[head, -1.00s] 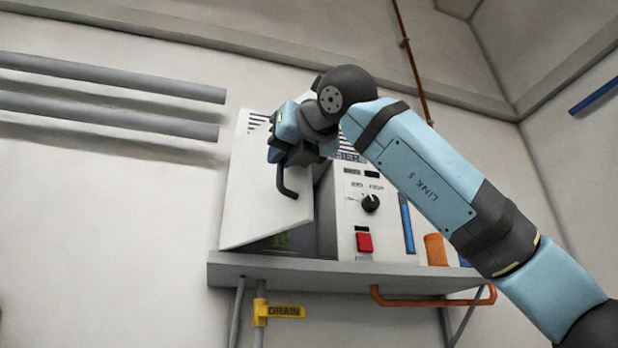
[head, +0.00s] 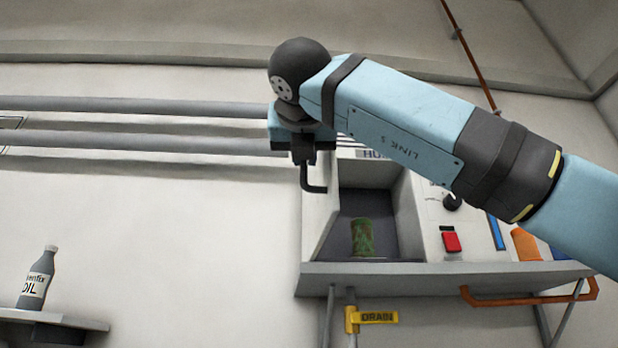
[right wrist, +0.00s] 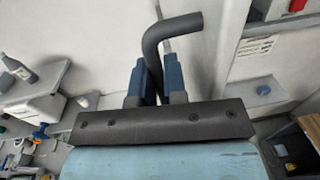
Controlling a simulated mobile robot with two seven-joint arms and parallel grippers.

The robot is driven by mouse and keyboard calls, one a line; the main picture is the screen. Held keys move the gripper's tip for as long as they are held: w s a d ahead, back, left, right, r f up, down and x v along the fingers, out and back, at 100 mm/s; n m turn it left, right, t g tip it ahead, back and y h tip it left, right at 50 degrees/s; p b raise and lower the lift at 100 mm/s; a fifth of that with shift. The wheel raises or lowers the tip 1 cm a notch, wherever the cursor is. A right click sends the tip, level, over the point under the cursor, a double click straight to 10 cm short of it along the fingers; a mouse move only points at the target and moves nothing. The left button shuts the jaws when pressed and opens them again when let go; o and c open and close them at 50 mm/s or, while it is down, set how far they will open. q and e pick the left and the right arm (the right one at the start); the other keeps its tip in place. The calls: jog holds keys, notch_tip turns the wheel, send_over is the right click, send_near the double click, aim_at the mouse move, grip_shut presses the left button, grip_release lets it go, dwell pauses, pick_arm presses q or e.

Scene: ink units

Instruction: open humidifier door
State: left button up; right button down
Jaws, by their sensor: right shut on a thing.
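The humidifier (head: 425,205) stands on a grey wall shelf. Its white door (head: 318,222) is swung well open toward the left, and the dark compartment (head: 375,210) shows a green and brown cylinder (head: 363,238) inside. My right gripper (head: 303,160) is shut on the black door handle (head: 315,188). In the right wrist view the bent handle (right wrist: 172,32) passes between the two blue fingers of the gripper (right wrist: 160,78). The hinge is not clear to see. My left gripper is not in view.
The grey shelf (head: 440,276) has an orange rail (head: 530,299) and a yellow drain tag (head: 378,317) below. A grey oil bottle (head: 37,279) stands on a small shelf at lower left. Two grey pipes run along the wall. The wall left of the door is free.

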jog(key=shift+d+r, duration=0.15)
jog(key=c, duration=1.5)
grip_release()
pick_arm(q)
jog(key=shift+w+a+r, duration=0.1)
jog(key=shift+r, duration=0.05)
pick_arm(e)
jog(key=shift+o, duration=0.2)
jog(key=shift+w, duration=0.15)
pick_arm(q)
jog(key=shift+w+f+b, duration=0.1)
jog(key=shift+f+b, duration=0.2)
jog(key=shift+b, duration=0.8)
pick_arm(e)
jog(key=s, duration=1.3)
jog(key=shift+s, duration=0.4)
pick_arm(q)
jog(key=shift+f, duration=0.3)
